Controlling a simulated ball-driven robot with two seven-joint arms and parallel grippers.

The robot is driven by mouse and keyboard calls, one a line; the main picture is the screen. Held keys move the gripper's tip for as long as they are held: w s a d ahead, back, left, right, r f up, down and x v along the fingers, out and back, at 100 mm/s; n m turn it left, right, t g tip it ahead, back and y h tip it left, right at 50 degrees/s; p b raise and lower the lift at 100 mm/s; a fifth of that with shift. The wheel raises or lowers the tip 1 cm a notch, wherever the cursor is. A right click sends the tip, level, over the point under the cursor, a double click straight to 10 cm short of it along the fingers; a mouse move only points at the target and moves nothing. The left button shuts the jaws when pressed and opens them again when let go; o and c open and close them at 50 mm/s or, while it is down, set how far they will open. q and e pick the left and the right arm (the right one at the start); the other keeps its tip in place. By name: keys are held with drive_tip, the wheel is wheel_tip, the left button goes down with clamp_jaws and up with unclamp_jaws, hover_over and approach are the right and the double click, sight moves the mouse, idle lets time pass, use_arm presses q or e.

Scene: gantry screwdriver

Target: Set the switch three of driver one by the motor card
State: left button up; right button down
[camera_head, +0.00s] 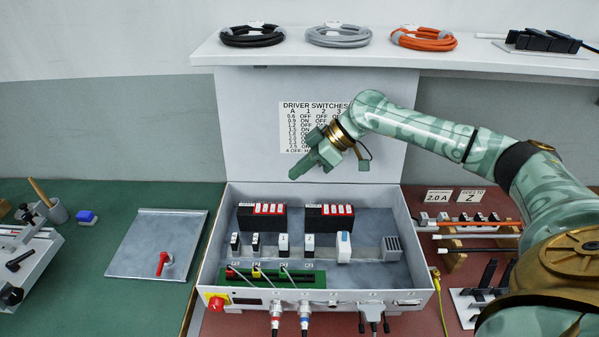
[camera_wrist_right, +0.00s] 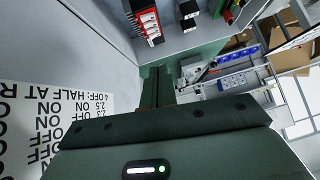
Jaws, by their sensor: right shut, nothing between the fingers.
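Two black drivers with red switch blocks stand in the open grey control box (camera_head: 212,262): a left one (camera_head: 244,218) and a right one (camera_head: 311,218). Each red block has several white switches; their settings are too small to read. One driver (camera_wrist_right: 148,22) shows in the right wrist view. The motor card (camera_head: 438,197) reads "2.0 A" at the right. The driver switches chart (camera_head: 300,128) is on the raised lid, partly hidden by my arm. My right gripper (camera_head: 295,174) is shut and empty, above and apart from the drivers; it also shows in the wrist view (camera_wrist_right: 150,78).
A card with "Z" (camera_head: 471,196) stands beside the motor card. A red stop button (camera_head: 216,302) and cable plugs line the box front. A shelf (camera_head: 300,50) holds coiled cables above.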

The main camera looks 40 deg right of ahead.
drive_tip(key=b, duration=0.2)
hover_over(273, 208)
drive_tip(key=d, duration=0.1)
drive_tip(key=f, duration=0.5)
drive_tip(key=shift+s+d+f, duration=0.15)
drive_tip(key=shift+s+f, duration=0.1)
drive_tip(key=shift+f, duration=0.05)
drive_tip(key=shift+s+f+b, duration=0.25)
drive_tip(key=shift+f+b, duration=0.05)
drive_tip(key=shift+f, duration=1.35)
